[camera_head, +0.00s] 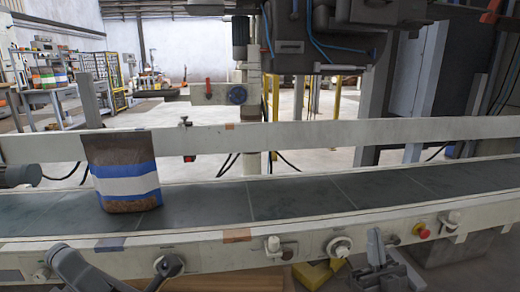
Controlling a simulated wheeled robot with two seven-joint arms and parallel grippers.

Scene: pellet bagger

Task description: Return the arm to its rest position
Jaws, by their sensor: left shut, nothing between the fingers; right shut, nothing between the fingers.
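My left gripper (66,262) is a dark grey shape low at the bottom left, in front of the conveyor's front rail. It is shut and holds nothing; its fingertips are hard to make out. My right gripper (376,246) is at the bottom right, in front of the front rail, left of a red button. It is shut and empty, with its grey fingers pointing up. Both grippers are apart from the filled bag (126,187). The bag is brown with blue and white bands and stands upright on the conveyor belt (300,199), at the left.
The conveyor's front rail (205,254) carries white knobs and a red button (422,231) near my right gripper. A yellow block (313,274) lies low behind the rail's lower edge. The belt right of the bag is clear. Dark machinery (335,40) hangs above.

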